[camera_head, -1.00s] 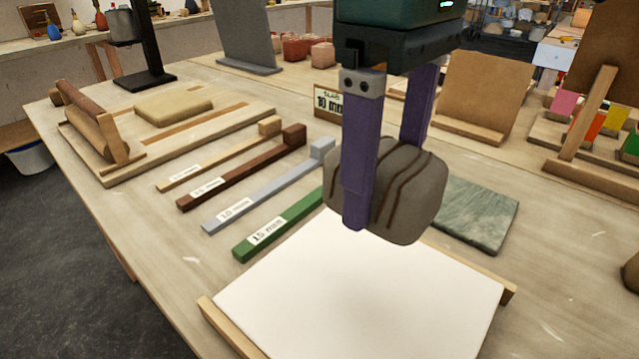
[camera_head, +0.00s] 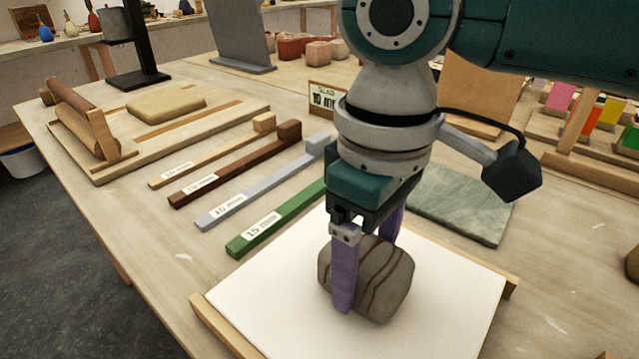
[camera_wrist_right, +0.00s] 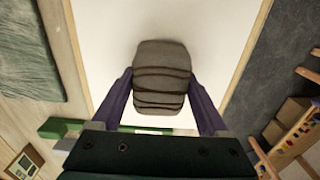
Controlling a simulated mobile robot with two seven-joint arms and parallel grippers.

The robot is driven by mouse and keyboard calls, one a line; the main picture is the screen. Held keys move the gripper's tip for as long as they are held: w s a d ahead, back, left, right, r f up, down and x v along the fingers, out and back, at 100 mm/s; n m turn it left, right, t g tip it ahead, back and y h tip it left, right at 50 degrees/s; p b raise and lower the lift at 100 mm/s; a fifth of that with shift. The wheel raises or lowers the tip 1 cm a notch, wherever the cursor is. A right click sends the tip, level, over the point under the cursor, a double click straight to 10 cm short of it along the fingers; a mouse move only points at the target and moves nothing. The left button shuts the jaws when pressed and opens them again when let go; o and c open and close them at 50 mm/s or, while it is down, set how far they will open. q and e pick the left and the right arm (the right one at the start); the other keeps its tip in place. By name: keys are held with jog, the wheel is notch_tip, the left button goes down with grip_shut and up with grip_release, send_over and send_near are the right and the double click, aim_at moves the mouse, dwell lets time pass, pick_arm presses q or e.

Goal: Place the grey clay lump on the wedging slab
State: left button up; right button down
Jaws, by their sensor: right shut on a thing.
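The grey clay lump (camera_head: 385,280) is a rounded block with dark brown lines. My right gripper (camera_head: 368,285) is shut on it, with one purple finger on each side. The lump is over the white wedging slab (camera_head: 270,295), which has wooden strips at its edges. I cannot tell whether the lump touches the slab. In the right wrist view the lump (camera_wrist_right: 162,78) sits between the purple fingers with the white surface (camera_wrist_right: 110,40) behind it. My left gripper is not in view.
Several labelled bars, including a green one (camera_head: 275,218), lie left of the slab. A green marbled tile (camera_head: 465,200) lies behind it to the right. A wooden board with a tan slab (camera_head: 165,105) is at the back left. A small sign (camera_head: 322,98) stands behind.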

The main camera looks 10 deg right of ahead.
aim_at(368, 252)
grip_release()
jog(key=shift+f, duration=0.1)
notch_tip(368, 252, up, 12)
jog(key=shift+f+p, duration=0.2)
jog(key=shift+p, duration=0.55)
jog(key=shift+r, duration=0.4)
